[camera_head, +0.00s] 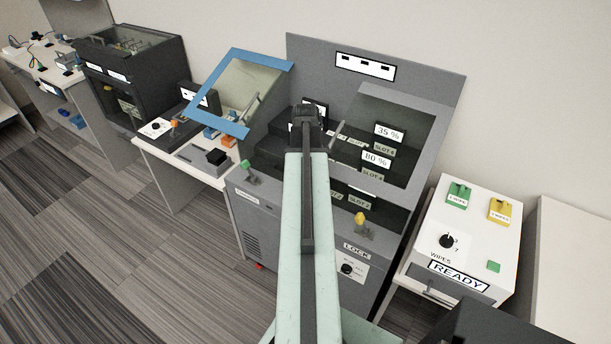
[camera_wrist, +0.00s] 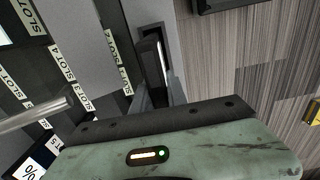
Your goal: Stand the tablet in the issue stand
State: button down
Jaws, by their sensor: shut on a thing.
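My gripper (camera_head: 308,118) reaches out over the grey slotted cabinet, seen from behind in the head view. In the wrist view its fingers (camera_wrist: 160,92) are shut on a thin dark slab with a pale edge (camera_wrist: 152,62), which looks like the tablet. Most of it is hidden by the fingers and the gripper body. Whether it touches the grey surface behind it I cannot tell. Upright screens reading 35 % (camera_head: 389,132) and 80 % (camera_head: 376,159) stand in the cabinet by slot labels. I cannot pick out the issue stand with certainty.
A blue-edged clear panel (camera_head: 240,92) is at the cabinet's left. A white wipes unit (camera_head: 462,235) marked READY stands right. A metal rod (camera_wrist: 35,115) crosses near the slots. Carpet is open at front left.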

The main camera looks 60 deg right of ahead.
jog(key=shift+f+b, duration=0.45)
jog(key=shift+f, duration=0.05)
jog(key=c, duration=1.3)
grip_release()
jog(key=shift+o, duration=0.2)
jog(key=shift+r, duration=0.15)
notch_tip(320, 180, up, 8)
jog(key=p, duration=0.8)
jog(key=shift+f, duration=0.2)
